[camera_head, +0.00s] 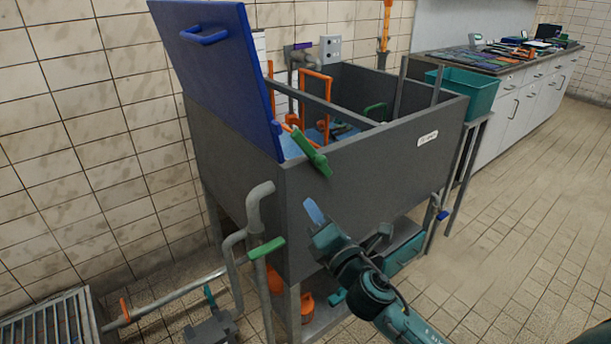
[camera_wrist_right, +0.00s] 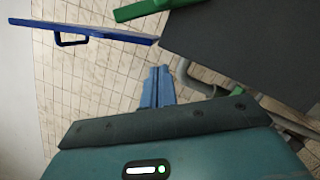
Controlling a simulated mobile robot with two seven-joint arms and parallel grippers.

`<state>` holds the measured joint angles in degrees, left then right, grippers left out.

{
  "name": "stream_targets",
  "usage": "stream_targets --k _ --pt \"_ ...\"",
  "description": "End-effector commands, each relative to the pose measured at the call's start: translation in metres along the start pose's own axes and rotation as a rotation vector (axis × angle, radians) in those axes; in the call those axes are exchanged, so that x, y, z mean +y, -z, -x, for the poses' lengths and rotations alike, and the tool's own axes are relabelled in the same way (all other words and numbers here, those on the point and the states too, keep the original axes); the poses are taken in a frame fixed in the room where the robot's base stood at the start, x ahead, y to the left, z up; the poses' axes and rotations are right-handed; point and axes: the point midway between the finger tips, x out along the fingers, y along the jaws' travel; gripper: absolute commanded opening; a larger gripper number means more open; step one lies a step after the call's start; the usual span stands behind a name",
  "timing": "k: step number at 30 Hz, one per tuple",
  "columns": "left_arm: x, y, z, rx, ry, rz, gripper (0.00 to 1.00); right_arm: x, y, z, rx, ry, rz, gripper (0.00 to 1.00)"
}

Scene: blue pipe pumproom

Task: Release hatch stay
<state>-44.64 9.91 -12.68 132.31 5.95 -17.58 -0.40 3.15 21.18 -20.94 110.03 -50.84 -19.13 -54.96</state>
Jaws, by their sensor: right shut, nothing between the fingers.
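The blue hatch (camera_head: 215,65) with its blue handle (camera_head: 204,37) stands raised at the left end of the grey tank (camera_head: 370,160). It also shows in the wrist view (camera_wrist_right: 90,36). A green lever (camera_head: 312,152) slants across the tank's front rim beside the hatch's lower edge. Green shows at the top of the wrist view (camera_wrist_right: 145,9). I cannot tell for sure which part is the stay. My right gripper (camera_head: 314,210) is shut and empty, in front of the tank wall below the lever, apart from it. Its blue fingers (camera_wrist_right: 158,86) are together. My left gripper is out of view.
Grey pipes with a green valve handle (camera_head: 266,248) stand at the tank's front left. A teal bin (camera_head: 470,92) stands at the right end, before a cluttered counter (camera_head: 500,62). Orange frames (camera_head: 317,78) rise inside the tank. The tiled floor at right is clear.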

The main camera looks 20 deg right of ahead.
Motion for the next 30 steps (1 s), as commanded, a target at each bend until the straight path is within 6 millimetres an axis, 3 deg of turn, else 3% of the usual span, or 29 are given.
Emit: stream_targets --k 14,28,30 --pt "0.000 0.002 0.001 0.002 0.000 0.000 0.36 0.002 -0.002 -0.011 -0.003 -0.004 0.008 0.00" --pt "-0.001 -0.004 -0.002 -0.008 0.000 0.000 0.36 0.002 -0.002 -0.103 -0.004 -0.003 0.007 0.00" --pt "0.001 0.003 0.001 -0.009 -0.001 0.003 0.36 0.003 -0.016 -0.105 -0.004 -0.002 0.012 0.00"
